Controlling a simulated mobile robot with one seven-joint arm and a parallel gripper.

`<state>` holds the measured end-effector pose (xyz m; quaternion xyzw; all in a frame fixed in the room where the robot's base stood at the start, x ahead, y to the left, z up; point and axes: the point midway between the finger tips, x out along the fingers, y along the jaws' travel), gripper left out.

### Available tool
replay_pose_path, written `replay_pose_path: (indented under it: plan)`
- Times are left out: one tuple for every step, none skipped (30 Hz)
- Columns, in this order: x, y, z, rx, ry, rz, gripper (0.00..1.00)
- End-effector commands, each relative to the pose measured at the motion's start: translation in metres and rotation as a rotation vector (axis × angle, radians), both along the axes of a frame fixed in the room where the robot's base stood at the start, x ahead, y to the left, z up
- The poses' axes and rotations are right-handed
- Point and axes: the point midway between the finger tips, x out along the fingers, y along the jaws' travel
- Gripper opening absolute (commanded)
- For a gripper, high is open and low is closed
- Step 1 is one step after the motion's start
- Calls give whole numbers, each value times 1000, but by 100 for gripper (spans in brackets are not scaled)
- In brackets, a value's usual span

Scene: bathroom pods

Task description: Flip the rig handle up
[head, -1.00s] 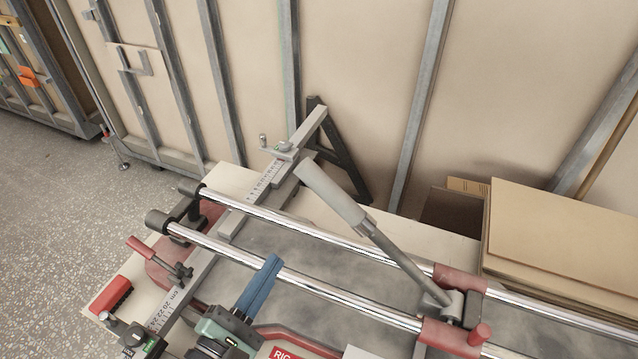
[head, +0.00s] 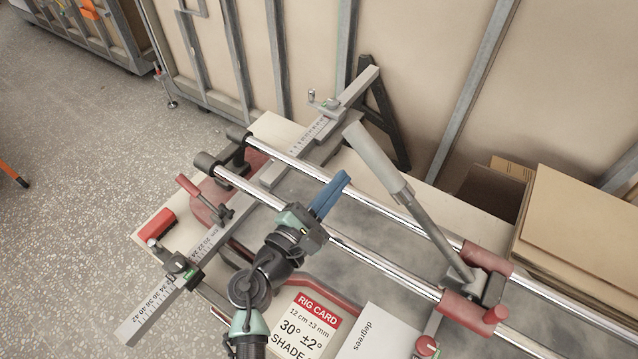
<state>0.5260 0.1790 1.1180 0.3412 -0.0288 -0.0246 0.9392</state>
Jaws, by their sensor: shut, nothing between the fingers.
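The rig handle (head: 405,196) is a long grey lever with a thicker grip at its upper end. It rises at a slant to the upper left from a pivot on the red carriage (head: 470,306), which sits across two chrome rails (head: 372,260). My gripper (head: 335,188) has blue fingers, shut and empty. It is over the rails, left of the handle's grip, and in the picture a gap separates them. My arm comes up from the bottom of the picture. I cannot tell the gripper's height against the handle.
A red-and-white rig card (head: 304,322) and a paper marked degrees (head: 375,335) lie at the front. A ruler bar (head: 160,306) with a red-handled clamp (head: 190,188) runs along the left. Cardboard boxes (head: 575,215) stand at the right. A framed wall panel is behind.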

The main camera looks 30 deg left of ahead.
Motion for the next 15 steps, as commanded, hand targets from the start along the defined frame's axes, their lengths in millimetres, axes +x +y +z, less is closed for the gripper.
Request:
replay_pose_path:
  plan:
    - [11,-2,5,0,-1,-2,0]
    - [9,-6,12,1,0,-2,0]
    - [9,-10,17,1,0,-2,0]
    - [9,-13,19,1,1,-1,0]
    - [10,-15,21,0,1,-2,0]
    - [11,-18,24,0,2,-2,0]
    - [11,-20,25,0,1,-2,0]
    - [11,-21,27,0,1,-1,0]
    - [12,-23,29,0,1,-1,0]
    - [12,-24,29,1,0,0,0]
    - [12,-24,30,1,0,0,0]
    - [13,-25,31,1,0,0,0]
    - [13,-26,31,1,0,0,0]
    - [13,-26,31,1,0,0,0]
    - [13,-26,31,1,0,0,0]
